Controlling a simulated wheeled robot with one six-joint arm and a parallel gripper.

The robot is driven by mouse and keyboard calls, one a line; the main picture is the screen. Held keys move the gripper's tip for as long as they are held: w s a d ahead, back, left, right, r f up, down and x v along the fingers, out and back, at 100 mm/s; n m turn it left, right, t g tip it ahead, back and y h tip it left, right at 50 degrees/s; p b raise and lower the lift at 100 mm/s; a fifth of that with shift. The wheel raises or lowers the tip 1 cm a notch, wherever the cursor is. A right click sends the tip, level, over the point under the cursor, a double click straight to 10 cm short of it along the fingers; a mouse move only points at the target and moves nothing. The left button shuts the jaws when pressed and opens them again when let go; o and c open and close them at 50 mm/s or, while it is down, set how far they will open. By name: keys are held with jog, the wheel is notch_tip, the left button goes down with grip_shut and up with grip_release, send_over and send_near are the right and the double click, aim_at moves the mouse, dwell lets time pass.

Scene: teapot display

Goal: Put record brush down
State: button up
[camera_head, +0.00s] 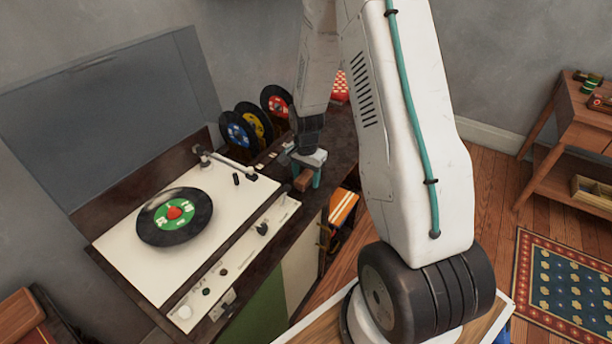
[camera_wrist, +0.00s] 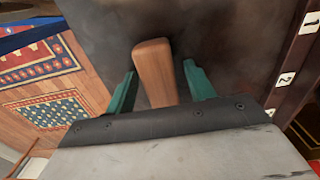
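The record brush (camera_wrist: 155,72) is a wooden block. In the wrist view it lies between the two teal fingers of my gripper (camera_wrist: 160,88), with narrow gaps on both sides, so the gripper looks open around it. In the head view the brush (camera_head: 303,181) shows at the front of my gripper (camera_head: 305,172), low over the dark cabinet top (camera_head: 343,150) near its front edge. The brush seems to rest on that top, but its underside is hidden. The near end of the brush is hidden by the gripper body in the wrist view.
A white turntable (camera_head: 130,245) with a green-labelled record (camera_head: 174,217) stands to the left of the gripper. Several upright records (camera_head: 240,130) stand behind it. A strip with numbered labels (camera_wrist: 300,50) is at the right in the wrist view. The floor is beyond the cabinet's edge.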

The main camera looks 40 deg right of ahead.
aim_at(306, 175)
notch_tip(306, 175, up, 12)
jog(key=s+a+r+n, duration=0.3)
jog(key=s+a+r, duration=0.15)
jog(key=r, duration=0.25)
jog(key=s+a+r+n, duration=0.3)
jog(key=s+a+r, duration=0.15)
jog(key=r, duration=0.25)
jog(key=s+a+r+n, duration=0.3)
jog(key=s+n, duration=0.1)
jog(key=s, duration=0.5)
jog(key=s+a+r+n+t, duration=0.1)
jog(key=s+a+r+n, duration=0.2)
jog(key=s, duration=0.6)
jog(key=shift+a+r+n, duration=0.4)
jog(key=shift+a, duration=0.2)
